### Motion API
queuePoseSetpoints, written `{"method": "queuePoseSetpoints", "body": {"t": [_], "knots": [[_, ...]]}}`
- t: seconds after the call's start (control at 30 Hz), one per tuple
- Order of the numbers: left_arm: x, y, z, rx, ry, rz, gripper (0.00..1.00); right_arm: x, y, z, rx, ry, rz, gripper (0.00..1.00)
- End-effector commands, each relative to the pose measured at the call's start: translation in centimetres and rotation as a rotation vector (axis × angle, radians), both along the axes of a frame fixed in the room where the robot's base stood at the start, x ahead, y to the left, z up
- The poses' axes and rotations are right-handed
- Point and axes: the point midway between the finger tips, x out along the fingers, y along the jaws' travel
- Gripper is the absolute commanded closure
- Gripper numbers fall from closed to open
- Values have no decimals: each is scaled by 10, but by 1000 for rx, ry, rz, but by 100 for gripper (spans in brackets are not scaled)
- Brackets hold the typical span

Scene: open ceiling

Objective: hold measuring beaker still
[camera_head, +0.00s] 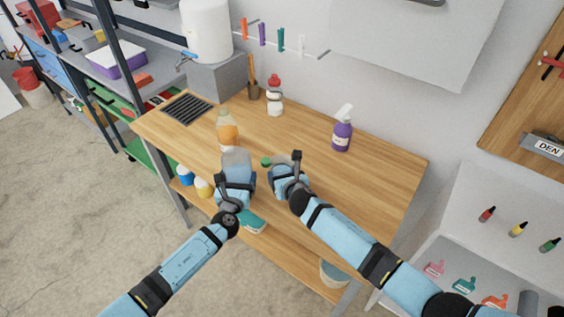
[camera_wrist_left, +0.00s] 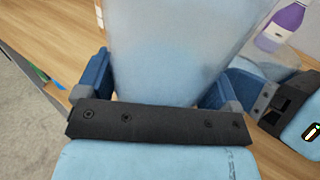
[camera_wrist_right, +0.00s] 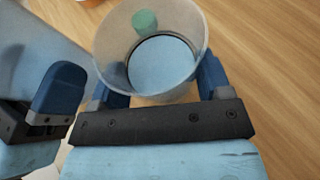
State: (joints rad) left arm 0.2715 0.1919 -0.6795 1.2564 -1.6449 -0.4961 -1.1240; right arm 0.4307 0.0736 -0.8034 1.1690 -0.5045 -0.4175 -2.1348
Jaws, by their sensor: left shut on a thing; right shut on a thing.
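My left gripper (camera_head: 237,185) is shut on a tall, translucent, bluish vessel (camera_wrist_left: 175,45) that widens toward its top and looks like the measuring beaker. Its top is cut off in the left wrist view; it also shows in the head view (camera_head: 236,158). My right gripper (camera_head: 289,180) is shut on a clear round cup (camera_wrist_right: 108,45) with a wide rim and a pale blue disc inside. I cannot tell if that disc is liquid or the base. The two vessels are side by side over the wooden bench. No markings are readable on either.
On the bench (camera_head: 380,175) stand an orange bottle (camera_head: 227,130), a red-capped bottle (camera_head: 275,100) and a purple spray bottle (camera_head: 342,133). A small green item (camera_head: 266,161) lies near the grippers. The bench's right part is clear. A lower shelf holds containers.

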Motion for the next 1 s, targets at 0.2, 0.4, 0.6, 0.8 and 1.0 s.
{"method": "queuePoseSetpoints", "body": {"t": [0.2, 0.4, 0.6, 0.8, 1.0], "knots": [[0, 0, 1, 1, -2, 0, 54, 0, 0, 0, 0, 0, 0, 51], [0, 0, 1, 1, -2, 0, 54, 0, 0, 0, 0, 0, 0, 10], [1, 0, 1, 1, -2, 0, 54, 0, 0, 0, 0, 0, 0, 0], [0, 0, 1, 1, -1, 0, 54, -6, -3, 3, -1, -1, 0, 0], [0, 0, 1, 1, -1, 0, 54, -33, -13, 14, -1, -1, 3, 0]]}}
